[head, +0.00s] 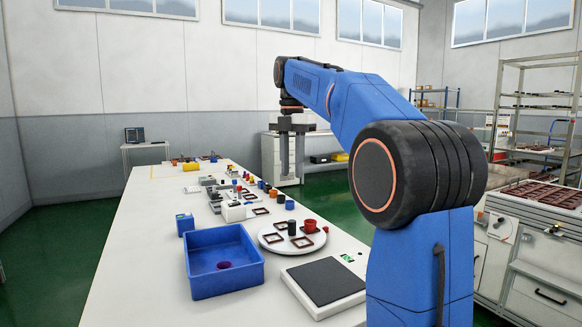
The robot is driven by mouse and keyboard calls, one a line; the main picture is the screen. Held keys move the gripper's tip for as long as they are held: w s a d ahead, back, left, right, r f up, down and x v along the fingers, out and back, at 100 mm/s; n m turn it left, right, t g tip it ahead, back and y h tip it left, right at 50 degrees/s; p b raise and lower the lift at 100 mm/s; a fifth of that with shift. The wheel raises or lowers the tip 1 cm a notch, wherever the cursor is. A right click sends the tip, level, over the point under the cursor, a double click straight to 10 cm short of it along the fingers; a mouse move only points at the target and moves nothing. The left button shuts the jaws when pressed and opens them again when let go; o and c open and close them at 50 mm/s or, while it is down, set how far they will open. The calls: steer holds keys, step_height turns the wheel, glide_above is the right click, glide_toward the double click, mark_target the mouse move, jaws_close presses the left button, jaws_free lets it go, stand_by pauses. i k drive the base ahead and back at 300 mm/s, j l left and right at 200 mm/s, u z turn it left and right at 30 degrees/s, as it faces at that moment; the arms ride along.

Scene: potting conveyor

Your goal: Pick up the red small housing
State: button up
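A small red cup-shaped housing (310,226) stands upright on the white round plate (268,245), right of a dark green cylinder (292,228). It looks like the red small housing, though its exact size is hard to judge. My gripper (292,179) hangs pointing down, with a visible gap between its two grey fingers. It is open and nothing shows between them. In the picture it appears above the red housing and slightly left of it, clearly apart from it. How far it is in depth I cannot tell.
A blue bin (205,290) holding a purple piece (224,265) stands at the front left. A dark flat pad (325,281) lies at the front right. Brown square frames (303,242) lie on the round plate. Several small coloured parts crowd the table further back. The table's left side (140,240) is clear.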

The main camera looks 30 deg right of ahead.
mark_target(310, 226)
steer(key=k+j, duration=0.3)
steer(key=j, duration=0.15)
steer(key=k+j, duration=0.3)
steer(key=j, duration=0.15)
